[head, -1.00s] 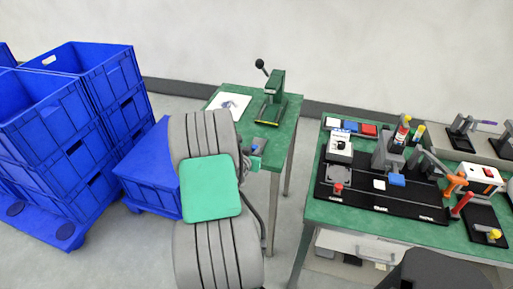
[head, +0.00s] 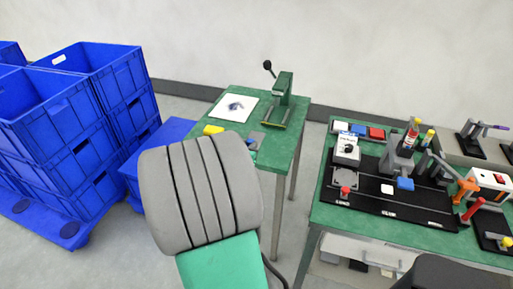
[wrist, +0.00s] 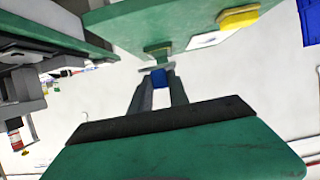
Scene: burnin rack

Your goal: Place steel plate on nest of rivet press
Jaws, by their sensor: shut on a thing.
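The rivet press (head: 284,97), green with a black-knobbed lever, stands at the back right of the small green table. Its nest (head: 275,120) is the low, yellow-edged part at the foot; its detail is too small to make out. My gripper (head: 251,146) is at the table's near right side, in front of the press and apart from it, partly behind my arm. In the wrist view my gripper (wrist: 160,80) is shut on a thin grey piece, seen nearly edge-on, which looks like the steel plate (wrist: 157,66). Most of the plate is hidden.
A white sheet with a dark mark (head: 234,107) and a yellow block (head: 213,130) lie on the small table (head: 222,117). Blue crates (head: 75,110) stand left. A crowded bench (head: 330,215) stands right, across a floor gap.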

